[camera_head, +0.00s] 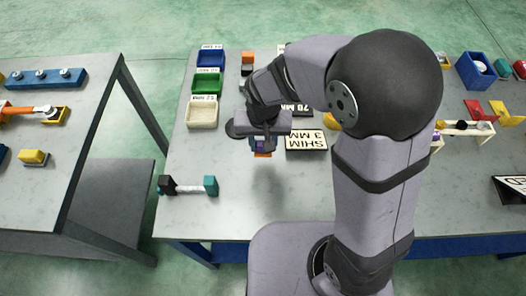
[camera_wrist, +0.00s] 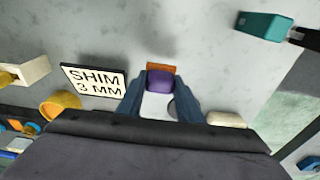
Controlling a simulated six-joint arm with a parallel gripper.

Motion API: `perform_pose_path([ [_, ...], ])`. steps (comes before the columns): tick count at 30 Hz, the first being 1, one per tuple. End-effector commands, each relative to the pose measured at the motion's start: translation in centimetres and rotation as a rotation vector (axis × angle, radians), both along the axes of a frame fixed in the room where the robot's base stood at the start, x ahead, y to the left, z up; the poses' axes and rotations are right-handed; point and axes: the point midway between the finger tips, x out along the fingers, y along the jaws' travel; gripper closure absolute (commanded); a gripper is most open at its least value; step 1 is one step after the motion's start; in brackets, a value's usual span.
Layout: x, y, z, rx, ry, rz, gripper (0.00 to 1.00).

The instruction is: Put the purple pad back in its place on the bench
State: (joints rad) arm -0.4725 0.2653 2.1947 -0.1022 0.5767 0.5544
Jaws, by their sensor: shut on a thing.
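My gripper (camera_wrist: 158,98) is shut on the purple pad (camera_wrist: 160,80), which sits between its two blue-grey fingers in the wrist view. An orange piece (camera_wrist: 161,67) shows at the pad's far edge, seemingly joined to it. In the head view my gripper (camera_head: 263,147) points down over the grey bench (camera_head: 240,215), left of the "SHIM 3 MM" sign (camera_head: 306,140). A soft shadow on the bench near the pad suggests it is held above the surface. The pad's marked place cannot be told from these frames.
Blue (camera_head: 210,58), green (camera_head: 207,83) and cream (camera_head: 202,113) bins stand at the left. A black-and-teal part (camera_head: 188,187) lies at the front left. A yellow round thing (camera_wrist: 60,107) is beside the sign. The bench's front middle is clear. Another table (camera_head: 60,150) stands left across a gap.

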Motion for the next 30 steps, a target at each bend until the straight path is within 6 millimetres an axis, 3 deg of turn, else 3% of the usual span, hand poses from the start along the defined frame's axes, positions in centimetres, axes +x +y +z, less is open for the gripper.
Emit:
perform_pose_path([
  [10, 0.1, 0.0, -1.4, 0.0, 0.0, -0.001, 0.85],
  [21, 0.0, 0.0, -5.0, 0.0, 0.001, -0.001, 0.85],
  [30, 0.0, 0.0, -5.2, 0.001, -0.002, -0.001, 0.85],
])
